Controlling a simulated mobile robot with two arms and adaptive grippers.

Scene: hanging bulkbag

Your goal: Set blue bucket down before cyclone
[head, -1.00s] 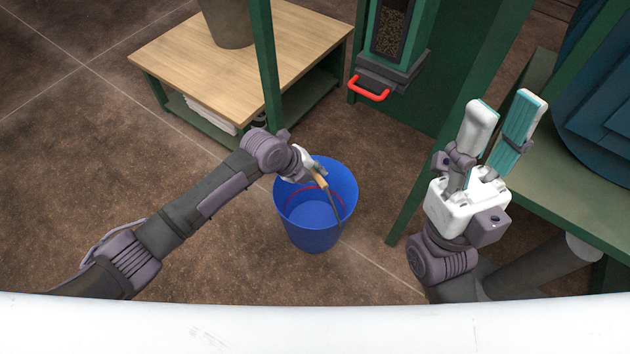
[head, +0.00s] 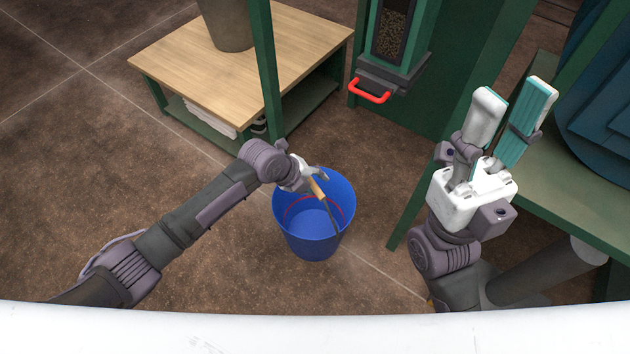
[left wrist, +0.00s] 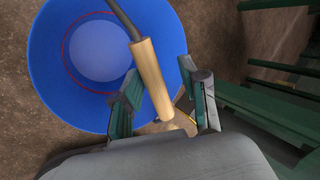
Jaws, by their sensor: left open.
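The blue bucket (head: 312,240) with a red line inside stands upright, and it also fills the upper left of the left wrist view (left wrist: 48,62). Its bail is raised and carries a wooden grip (head: 318,187). My left gripper (head: 314,177) is at this grip, over the bucket's far rim. In the left wrist view its fingers (left wrist: 166,84) are apart, with the wooden grip (left wrist: 151,78) between them. Whether the bucket's base touches the floor is hard to tell. My right gripper (head: 515,98) is open and empty, pointing up at the right. I cannot tell which machine is the cyclone.
A green post (head: 266,80) stands beyond the bucket, by a wooden-topped bench (head: 195,75). A green machine with a red handle (head: 370,90) stands behind. A green table (head: 570,190) with a blue machine (head: 605,110) is at right. Floor left of the bucket is clear.

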